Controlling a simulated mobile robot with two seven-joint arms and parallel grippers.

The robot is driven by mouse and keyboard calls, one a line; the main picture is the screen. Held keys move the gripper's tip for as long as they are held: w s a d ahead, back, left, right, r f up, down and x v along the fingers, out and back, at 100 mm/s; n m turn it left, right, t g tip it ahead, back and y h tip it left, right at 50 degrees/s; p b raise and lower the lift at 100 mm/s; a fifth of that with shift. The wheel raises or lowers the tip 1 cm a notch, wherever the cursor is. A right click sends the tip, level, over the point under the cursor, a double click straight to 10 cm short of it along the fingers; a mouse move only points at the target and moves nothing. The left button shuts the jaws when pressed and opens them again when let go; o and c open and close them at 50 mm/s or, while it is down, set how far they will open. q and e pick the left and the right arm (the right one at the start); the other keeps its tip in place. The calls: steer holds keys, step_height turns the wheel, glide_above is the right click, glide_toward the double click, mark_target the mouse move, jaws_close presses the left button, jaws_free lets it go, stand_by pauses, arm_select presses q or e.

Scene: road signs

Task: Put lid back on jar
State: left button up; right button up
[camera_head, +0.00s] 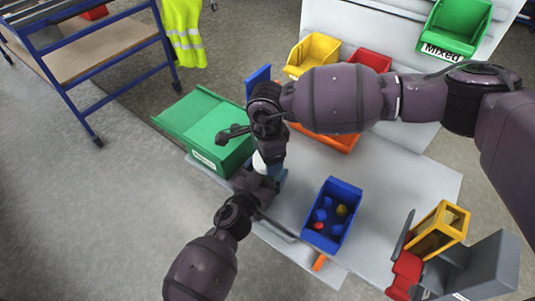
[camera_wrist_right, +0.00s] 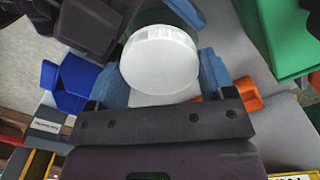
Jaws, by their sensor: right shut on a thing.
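A round white lid (camera_wrist_right: 160,60) sits between the blue fingers of my right gripper (camera_wrist_right: 160,78), which is shut on it. In the head view a small white part (camera_head: 259,162) shows beside my right gripper (camera_head: 270,168), which comes down from above. My left gripper (camera_head: 256,186) is close below and beside it. Its fingers are hidden, so I cannot tell whether it is open or shut. A dark greenish, see-through patch (camera_wrist_right: 182,12) shows just beyond the lid in the wrist view. It may be the jar, but most of it is hidden.
A green bin (camera_head: 207,130) stands left of the grippers on the grey table (camera_head: 425,180). A blue bin (camera_head: 335,212) with several small items is at front right. A yellow frame (camera_head: 438,232) and a red item (camera_head: 405,273) are further right. Yellow (camera_head: 312,52) and green (camera_head: 457,25) bins stand behind.

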steer(key=o, duration=1)
steer(key=shift+r, duration=2.25)
steer(key=shift+c, duration=0.2)
